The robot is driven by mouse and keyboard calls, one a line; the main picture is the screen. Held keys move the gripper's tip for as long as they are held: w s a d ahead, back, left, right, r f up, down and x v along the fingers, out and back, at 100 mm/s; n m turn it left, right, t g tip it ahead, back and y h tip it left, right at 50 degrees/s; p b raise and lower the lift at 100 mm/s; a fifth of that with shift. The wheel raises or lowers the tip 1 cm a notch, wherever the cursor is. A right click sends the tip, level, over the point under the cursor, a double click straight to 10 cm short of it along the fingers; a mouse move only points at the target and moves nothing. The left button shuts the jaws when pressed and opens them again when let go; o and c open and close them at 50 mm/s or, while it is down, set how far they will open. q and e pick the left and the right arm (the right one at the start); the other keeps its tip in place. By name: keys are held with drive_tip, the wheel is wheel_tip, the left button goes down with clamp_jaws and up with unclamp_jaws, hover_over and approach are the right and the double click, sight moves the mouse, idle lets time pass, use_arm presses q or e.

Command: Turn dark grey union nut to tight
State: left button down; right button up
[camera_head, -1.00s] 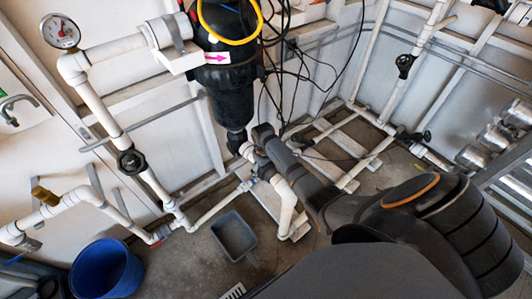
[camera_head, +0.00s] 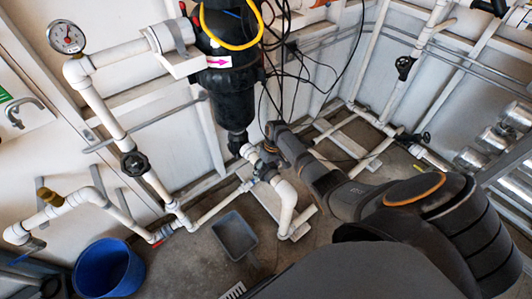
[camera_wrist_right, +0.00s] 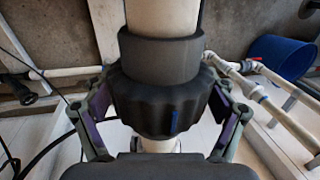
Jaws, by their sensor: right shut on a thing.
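The dark grey union nut (camera_wrist_right: 150,100) fills the middle of the right wrist view. It is ribbed, has a short blue mark on its face, and sits around a white pipe (camera_wrist_right: 162,16) below a smooth dark grey collar (camera_wrist_right: 160,58). My right gripper (camera_head: 267,156) is at the pipe joint below the black filter housing (camera_head: 233,102). In the right wrist view its two fingers, with purple pads, stand on either side of the nut, shut on it. In the head view I cannot make the nut out clearly beside the gripper. My left gripper is not in view.
White pipes run along the floor and wall, with a black valve handle (camera_head: 134,163) and a pressure gauge (camera_head: 67,38). Loose black cables (camera_head: 283,75) hang close behind my right gripper. A grey tray (camera_head: 235,237) and a blue bucket (camera_head: 107,268) stand on the floor.

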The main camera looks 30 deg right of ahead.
drive_tip(key=o, duration=1)
drive_tip(key=shift+r, duration=0.2)
drive_tip(key=v, duration=1.1)
drive_tip(key=shift+d+r, duration=0.1)
drive_tip(key=shift+r, duration=0.2)
drive_tip(key=shift+f, duration=0.1)
